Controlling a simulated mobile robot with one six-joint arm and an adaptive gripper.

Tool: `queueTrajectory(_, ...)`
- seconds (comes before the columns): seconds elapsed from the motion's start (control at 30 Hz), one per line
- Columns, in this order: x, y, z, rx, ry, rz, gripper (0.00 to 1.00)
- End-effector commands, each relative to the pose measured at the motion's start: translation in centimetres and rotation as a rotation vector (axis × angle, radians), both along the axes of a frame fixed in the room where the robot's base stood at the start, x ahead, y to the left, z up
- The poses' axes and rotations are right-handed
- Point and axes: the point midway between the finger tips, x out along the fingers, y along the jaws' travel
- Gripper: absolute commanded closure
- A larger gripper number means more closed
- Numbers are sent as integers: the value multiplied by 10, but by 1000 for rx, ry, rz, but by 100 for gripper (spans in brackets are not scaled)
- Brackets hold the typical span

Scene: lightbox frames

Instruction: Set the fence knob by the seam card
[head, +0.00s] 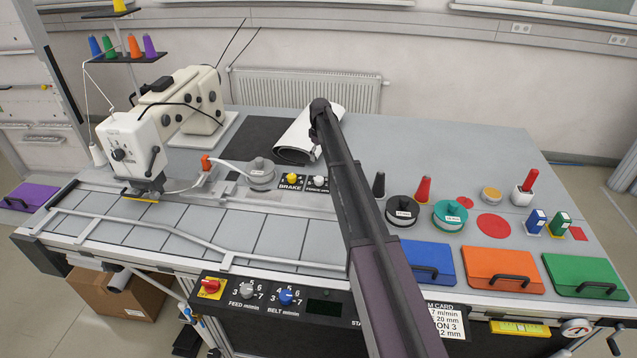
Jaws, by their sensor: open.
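The fence knob seems to be the pale knob (318,181) on the small black panel right of the yellow brake knob (292,178). Its label is too small to read surely, and its pointer setting cannot be told. The seam card (447,322) is a white card at the front edge of the bench. My arm covers its left part; the bits "7 m/min", "20 mm", "ON 3" and "2 mm" show. My arm crosses the middle of the head view, just right of the pale knob. My gripper's fingers cannot be made out.
A front panel holds a red switch (210,286), a grey feed knob (247,289) and a blue belt knob (286,297). A sewing machine (137,145) stands left. Spools, cones and blue, orange (502,269) and green lidded boxes fill the right. The back right of the bench is clear.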

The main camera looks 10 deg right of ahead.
Motion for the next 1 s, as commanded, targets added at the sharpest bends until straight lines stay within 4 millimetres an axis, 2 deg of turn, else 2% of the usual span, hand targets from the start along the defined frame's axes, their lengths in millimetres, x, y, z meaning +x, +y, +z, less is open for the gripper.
queueTrajectory(0.1, 0, 1, -14, 0, 0, 0, 12)
queueTrajectory(1.0, -1, 3, -83, 0, 0, 2, 12)
